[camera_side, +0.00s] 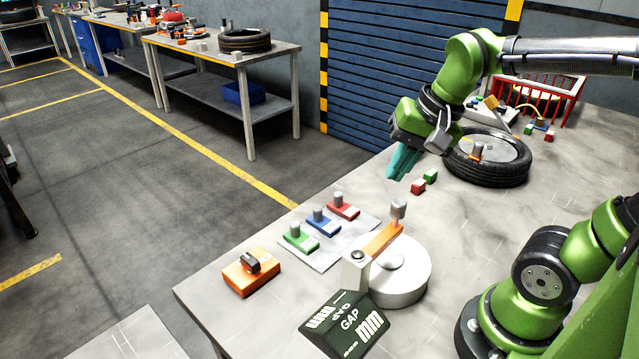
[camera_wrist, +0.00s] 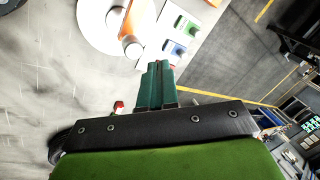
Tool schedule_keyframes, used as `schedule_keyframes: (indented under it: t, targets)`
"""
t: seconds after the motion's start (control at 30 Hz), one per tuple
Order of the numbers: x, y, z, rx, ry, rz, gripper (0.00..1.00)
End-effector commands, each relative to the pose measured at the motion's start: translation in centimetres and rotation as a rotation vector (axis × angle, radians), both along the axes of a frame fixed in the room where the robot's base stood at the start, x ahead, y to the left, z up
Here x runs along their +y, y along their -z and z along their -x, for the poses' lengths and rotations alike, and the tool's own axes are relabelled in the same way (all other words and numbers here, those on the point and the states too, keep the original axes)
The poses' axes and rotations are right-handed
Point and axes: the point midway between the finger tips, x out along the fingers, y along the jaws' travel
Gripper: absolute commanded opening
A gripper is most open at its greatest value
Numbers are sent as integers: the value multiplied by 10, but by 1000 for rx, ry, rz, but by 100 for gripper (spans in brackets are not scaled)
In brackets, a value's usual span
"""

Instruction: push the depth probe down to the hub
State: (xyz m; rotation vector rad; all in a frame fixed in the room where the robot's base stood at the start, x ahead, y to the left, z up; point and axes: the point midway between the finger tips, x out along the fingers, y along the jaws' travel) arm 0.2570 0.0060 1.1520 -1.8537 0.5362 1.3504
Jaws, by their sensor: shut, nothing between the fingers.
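The depth probe appears to be the grey cylinder (camera_side: 398,209) at the raised end of an orange arm (camera_side: 382,240). The arm slants over a round white base with a central hub (camera_side: 393,258). A dark display marked GAP and mm (camera_side: 345,325) stands in front of it. My gripper (camera_side: 398,173) is shut and empty, with teal fingers, above the table behind the probe and apart from it. The wrist view also shows the closed fingers (camera_wrist: 158,66), the probe's end (camera_wrist: 132,47) and the white base (camera_wrist: 90,22) ahead at upper left.
A pale plate (camera_side: 345,252) with green, blue and red blocks bearing grey knobs lies left of the gauge. An orange block (camera_side: 252,272) lies nearer. Red and green cubes (camera_side: 424,182) lie beside my gripper. A tyre (camera_side: 487,170) and red crate (camera_side: 570,100) are behind.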

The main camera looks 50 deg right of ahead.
Motion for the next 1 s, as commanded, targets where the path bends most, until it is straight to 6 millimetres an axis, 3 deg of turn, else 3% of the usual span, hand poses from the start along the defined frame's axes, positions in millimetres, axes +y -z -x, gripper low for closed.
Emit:
schedule_keyframes:
  t: [0.3,0.5,1.0]
  targets:
    - [-17,-12,1,303,756,-161,0]
    - [-16,-20,9,370,1041,-204,0]
    - [-14,-19,12,389,1123,-221,0]
